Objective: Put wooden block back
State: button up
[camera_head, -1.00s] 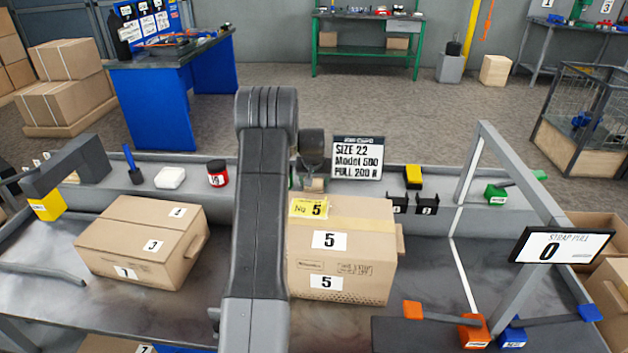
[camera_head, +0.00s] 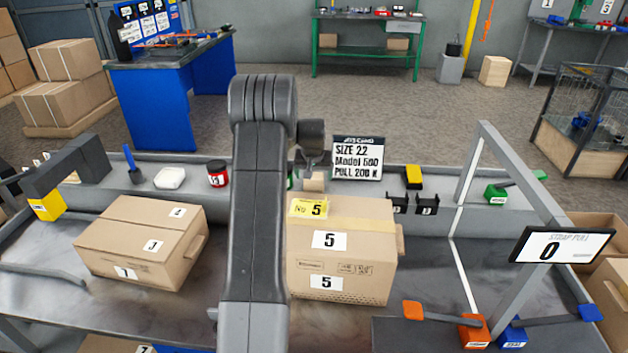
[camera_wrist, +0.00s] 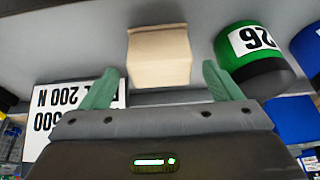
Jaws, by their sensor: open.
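The wooden block (camera_wrist: 159,57) is a pale, plain block standing on the grey shelf. In the head view the block (camera_head: 314,182) shows small behind the carton marked 5, near the base of the sign. My gripper (camera_wrist: 162,86) is open, with its two green fingers apart. The block is ahead of the fingertips, roughly centred between them, and clear space shows on both sides of it. In the head view my arm hides part of the shelf to the left of the block, and the fingers are hard to make out there.
A sign reading SIZE 22 (camera_head: 358,158) stands right of the block. A green and black cylinder labelled 26 (camera_wrist: 252,56) is close by in the wrist view. The carton marked 5 (camera_head: 342,262) stands in front of the shelf. Black holders (camera_head: 412,204) sit further right.

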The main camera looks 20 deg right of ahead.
aim_at(314, 176)
jog(key=v, duration=0.8)
jog(key=x, duration=1.2)
jog(key=shift+f, duration=0.1)
jog(key=shift+r, duration=1.55)
